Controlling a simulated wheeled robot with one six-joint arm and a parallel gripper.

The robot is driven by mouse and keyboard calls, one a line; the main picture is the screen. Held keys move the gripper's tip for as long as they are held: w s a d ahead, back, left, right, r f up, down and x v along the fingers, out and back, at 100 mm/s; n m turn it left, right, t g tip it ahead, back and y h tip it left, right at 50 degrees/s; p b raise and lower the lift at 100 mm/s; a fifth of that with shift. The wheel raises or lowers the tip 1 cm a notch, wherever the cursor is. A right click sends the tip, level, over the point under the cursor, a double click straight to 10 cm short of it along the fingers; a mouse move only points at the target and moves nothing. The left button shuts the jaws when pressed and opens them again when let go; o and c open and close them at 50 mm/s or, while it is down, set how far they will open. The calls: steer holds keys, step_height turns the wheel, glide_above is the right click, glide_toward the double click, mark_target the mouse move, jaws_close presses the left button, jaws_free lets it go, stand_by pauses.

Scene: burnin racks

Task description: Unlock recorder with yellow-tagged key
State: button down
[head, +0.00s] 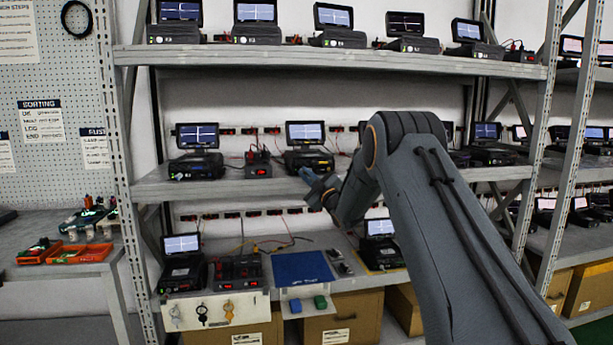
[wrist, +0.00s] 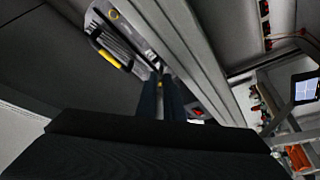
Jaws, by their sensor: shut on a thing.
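My gripper (head: 308,174) is at the front of a dark recorder (head: 308,160) with a lit screen on the middle shelf. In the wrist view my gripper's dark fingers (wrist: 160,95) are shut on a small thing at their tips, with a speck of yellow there. It looks like the key, but its shape is mostly hidden. A recorder front with a yellow strip (wrist: 107,57) shows just left of the fingertips. I cannot tell whether the held thing touches the recorder. Several keys (head: 202,313) hang on a pale panel at the lower shelf.
The middle shelf (head: 240,185) holds more recorders and a small red-lit box (head: 258,163). The upper shelf (head: 330,60) runs above my arm. A blue mat (head: 301,267) lies on the lower shelf, with cardboard boxes below. Orange trays (head: 78,253) sit on the left bench.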

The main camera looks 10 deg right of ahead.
steer(key=shift+f+m+b, duration=0.15)
steer(key=shift+m+b, duration=0.25)
steer(key=shift+m, duration=0.1)
steer(key=shift+a+m+h+b, duration=0.1)
steer(key=shift+m+h+b, duration=1.8)
steer(key=shift+m, duration=2.15)
steer(key=shift+a+m+h+b, duration=0.1)
steer(key=shift+m+h+b, duration=1.8)
steer(key=shift+m, duration=2.2)
steer(key=shift+a+m+h+b, duration=0.1)
steer(key=shift+m+h+b, duration=1.8)
steer(key=shift+m, duration=2.15)
steer(key=shift+h, duration=0.3)
steer(key=c, duration=2.3)
jaws_free()
steer(key=shift+o, duration=0.2)
steer(key=shift+s, duration=0.1)
